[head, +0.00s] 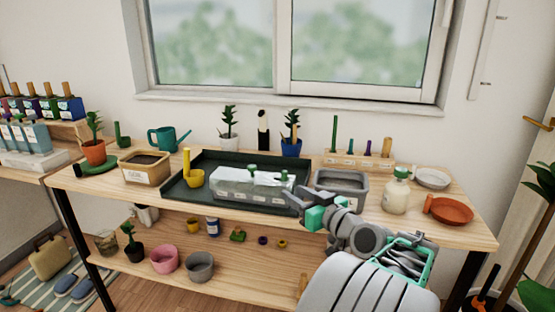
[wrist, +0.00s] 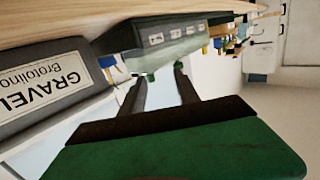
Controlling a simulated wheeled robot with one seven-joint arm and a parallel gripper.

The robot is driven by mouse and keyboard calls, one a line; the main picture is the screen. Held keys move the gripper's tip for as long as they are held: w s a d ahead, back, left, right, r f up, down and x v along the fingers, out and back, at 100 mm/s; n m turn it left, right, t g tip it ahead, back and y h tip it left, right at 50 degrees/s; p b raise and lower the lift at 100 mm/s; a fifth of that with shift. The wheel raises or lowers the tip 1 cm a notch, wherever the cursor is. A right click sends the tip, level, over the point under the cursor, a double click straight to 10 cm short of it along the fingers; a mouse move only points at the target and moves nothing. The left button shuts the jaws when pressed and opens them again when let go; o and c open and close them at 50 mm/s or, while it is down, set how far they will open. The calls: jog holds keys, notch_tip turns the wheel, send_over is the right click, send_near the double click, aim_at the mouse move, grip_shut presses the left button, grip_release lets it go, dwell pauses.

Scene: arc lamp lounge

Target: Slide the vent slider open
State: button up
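The clear-covered box (head: 235,186) with labels along its front stands in the dark green tray. A green knob (head: 252,168) is on its top, and a small green piece (head: 284,178), perhaps the vent slider, is near its right end. The box shows upside down in the wrist view (wrist: 172,45), with a small green piece (wrist: 152,77) between the fingers in the picture. My gripper (head: 289,195) is at the right end of the box. Its fingers (wrist: 157,73) are apart and hold nothing visible. I cannot tell whether they touch the box.
The grey gravel bin (head: 342,180) stands close to the right of my gripper; its label shows in the wrist view (wrist: 45,88). A blue pot (head: 291,147) stands behind, and a cream bottle (head: 396,197) is at right.

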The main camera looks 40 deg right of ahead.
aim_at(286, 173)
jog(key=shift+t+h, duration=0.3)
jog(key=shift+h, duration=0.1)
jog(key=w+d, duration=0.1)
jog(key=w+d+r, duration=0.1)
jog(key=w, duration=0.1)
jog(key=w+r, duration=0.1)
jog(key=w, duration=0.1)
jog(key=shift+w+d, duration=0.25)
jog(key=shift+d, duration=0.15)
jog(key=shift+w+d, duration=0.1)
jog(key=shift+w, duration=0.4)
jog(key=shift+c, duration=0.5)
grip_shut()
